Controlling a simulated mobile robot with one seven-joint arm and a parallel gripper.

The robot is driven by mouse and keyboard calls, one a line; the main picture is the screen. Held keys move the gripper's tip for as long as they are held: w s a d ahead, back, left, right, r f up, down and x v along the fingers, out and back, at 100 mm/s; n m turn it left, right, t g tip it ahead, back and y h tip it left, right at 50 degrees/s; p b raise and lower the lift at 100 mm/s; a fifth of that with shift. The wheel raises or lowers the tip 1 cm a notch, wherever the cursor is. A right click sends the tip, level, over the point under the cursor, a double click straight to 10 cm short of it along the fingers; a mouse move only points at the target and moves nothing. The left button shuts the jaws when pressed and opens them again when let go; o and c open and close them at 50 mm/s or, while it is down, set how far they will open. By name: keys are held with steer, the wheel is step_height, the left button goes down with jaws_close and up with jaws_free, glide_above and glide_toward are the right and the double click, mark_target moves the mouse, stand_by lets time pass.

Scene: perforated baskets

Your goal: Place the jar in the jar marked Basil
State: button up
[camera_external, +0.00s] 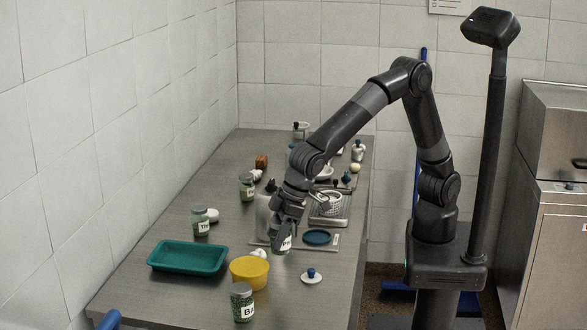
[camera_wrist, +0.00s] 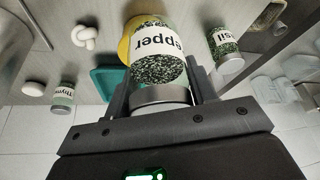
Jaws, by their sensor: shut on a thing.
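My gripper (camera_external: 284,226) is shut on a glass jar (camera_wrist: 157,58) of dark green flakes, whose label shows "epper" in the wrist view. The held jar (camera_external: 281,241) is partly hidden by the fingers in the external view, over the middle of the table. In the wrist view its metal lid lies between the fingers (camera_wrist: 162,88). The Basil jar (camera_external: 242,302), labelled "Ba" in the external view, stands at the table's near end, apart from my gripper. It also shows at the right of the wrist view (camera_wrist: 225,50) with "sil" readable and a metal lid.
A yellow bowl (camera_external: 249,271) and a teal tray (camera_external: 188,257) stand close to the Basil jar. A jar labelled "Th" (camera_external: 200,221) and another jar (camera_external: 247,187) stand farther left. A blue-knobbed white lid (camera_external: 312,276) lies at right. A metal tray (camera_external: 330,210) is behind my gripper.

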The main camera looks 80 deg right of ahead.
steer(key=shift+w+r, duration=0.35)
steer(key=shift+r, duration=0.05)
steer(key=w+a+r+n, duration=0.2)
steer(key=w+a+r, duration=0.3)
steer(key=w+r, duration=0.4)
glide_above(237, 288)
step_height(237, 288, down, 7)
steer(key=shift+y, duration=0.3)
steer(key=shift+f, duration=1.85)
steer(key=o, duration=1.1)
steer(key=shift+f, duration=0.15)
